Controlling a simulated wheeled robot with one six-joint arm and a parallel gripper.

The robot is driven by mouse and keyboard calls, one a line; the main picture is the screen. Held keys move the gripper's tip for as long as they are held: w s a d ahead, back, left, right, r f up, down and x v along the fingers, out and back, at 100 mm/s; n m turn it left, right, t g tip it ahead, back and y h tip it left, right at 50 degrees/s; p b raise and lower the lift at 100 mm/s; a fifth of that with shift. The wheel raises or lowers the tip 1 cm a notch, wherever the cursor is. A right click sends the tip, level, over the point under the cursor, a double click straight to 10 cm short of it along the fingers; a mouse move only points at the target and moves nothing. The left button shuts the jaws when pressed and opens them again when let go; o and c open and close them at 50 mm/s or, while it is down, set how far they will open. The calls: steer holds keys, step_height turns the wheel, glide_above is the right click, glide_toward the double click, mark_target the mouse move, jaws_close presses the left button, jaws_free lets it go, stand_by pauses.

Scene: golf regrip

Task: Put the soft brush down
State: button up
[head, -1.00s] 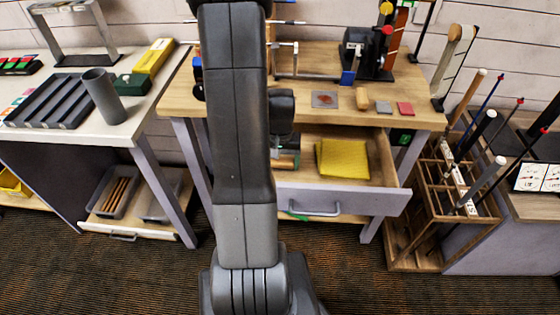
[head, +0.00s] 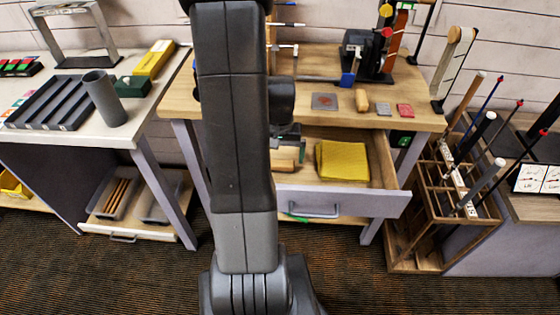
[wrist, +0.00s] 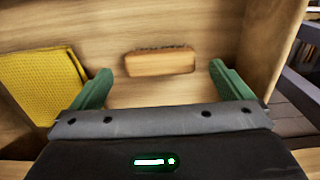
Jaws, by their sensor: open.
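The soft brush, a wooden block with a dark bristle edge, lies on the drawer floor in the wrist view (wrist: 160,62). In the head view its light wooden side (head: 284,155) shows in the left part of the open drawer (head: 340,203). My gripper (wrist: 160,75) is open, with its green fingers apart and nothing between them. In the head view the gripper is partly hidden behind my arm, above and close to the brush. The brush appears free of both fingers.
A folded yellow cloth (head: 343,161) lies in the drawer, right of the brush in the head view. The workbench top (head: 430,118) above holds small blocks and a vise-like tool. A wooden club rack (head: 400,215) stands to the right.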

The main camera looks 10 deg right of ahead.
mark_target(280, 162)
step_height(280, 162, up, 8)
stand_by(0.5)
step_height(280, 162, down, 13)
steer(key=shift+r+b, duration=0.15)
steer(key=shift+b, duration=0.3)
steer(key=shift+w+r+p, duration=0.1)
steer(key=shift+r+p, duration=0.2)
steer(key=shift+r, duration=0.7)
steer(key=shift+f, duration=0.1)
